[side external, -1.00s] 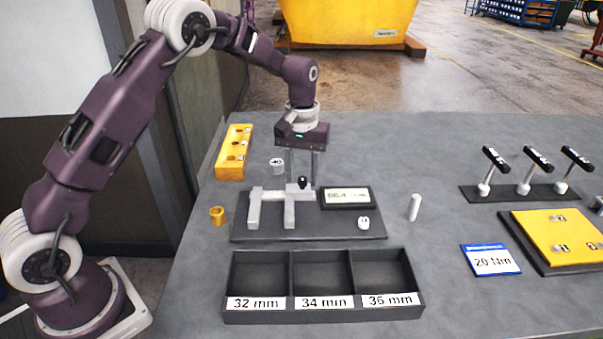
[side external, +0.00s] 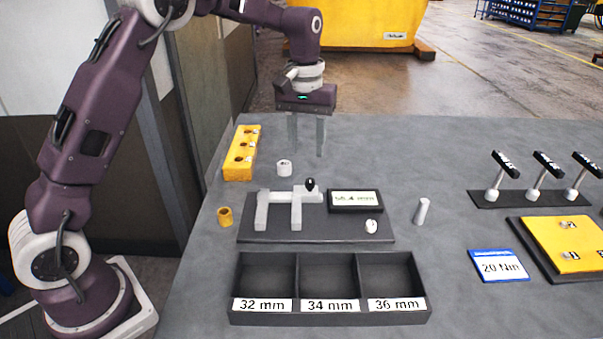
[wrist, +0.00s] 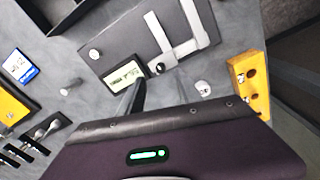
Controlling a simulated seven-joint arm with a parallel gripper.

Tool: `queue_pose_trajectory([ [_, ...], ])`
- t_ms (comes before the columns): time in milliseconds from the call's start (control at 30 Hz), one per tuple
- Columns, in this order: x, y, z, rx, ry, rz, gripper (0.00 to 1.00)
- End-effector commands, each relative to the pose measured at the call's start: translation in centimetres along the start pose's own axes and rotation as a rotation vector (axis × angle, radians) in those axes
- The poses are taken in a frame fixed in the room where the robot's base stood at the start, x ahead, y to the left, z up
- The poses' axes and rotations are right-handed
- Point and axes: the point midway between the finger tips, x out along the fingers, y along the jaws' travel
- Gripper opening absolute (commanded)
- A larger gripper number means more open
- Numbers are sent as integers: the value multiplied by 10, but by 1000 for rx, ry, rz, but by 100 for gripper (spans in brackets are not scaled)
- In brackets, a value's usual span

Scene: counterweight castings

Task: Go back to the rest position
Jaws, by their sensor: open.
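My gripper (side external: 307,148) is open and empty, with its two fingers pointing down and apart. In the side view it hangs in the air behind the measuring fixture (side external: 275,235), clear of it. The fixture is a dark plate with grey caliper-like jaws (side external: 296,213), a black knob and a digital display (side external: 355,199) that seems to read 56.4 mm. In the wrist view the jaws (wrist: 192,20) and display (wrist: 124,76) lie beyond my gripper's dark body. A pale cylinder (side external: 284,168) stands behind the fixture, and it also shows in the wrist view (wrist: 203,88).
A yellow block with holes (side external: 240,170) stands at the back left. A brass-coloured ring (side external: 225,217) and a pale pin (side external: 422,212) flank the fixture; a small white piece (side external: 371,227) lies on it. A three-compartment tray (side external: 330,318) is in front. Handled tools (side external: 537,174), a blue-edged card (side external: 498,267) and a yellow plate (side external: 560,232) are right.

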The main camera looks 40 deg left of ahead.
Motion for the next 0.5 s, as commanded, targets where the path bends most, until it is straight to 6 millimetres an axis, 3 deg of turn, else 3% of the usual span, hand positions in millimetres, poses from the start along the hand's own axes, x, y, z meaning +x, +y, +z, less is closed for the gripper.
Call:
queue_pose_trajectory([
  [100, -68, -15, 54, 82, 83, 62, 41],
  [233, -115, -43, 138, 213, 195, 111, 41],
  [300, -124, -61, 185, 286, 259, 124, 41],
  [400, -119, -84, 240, 380, 345, 128, 41],
  [500, -104, -101, 277, 447, 408, 120, 41],
])
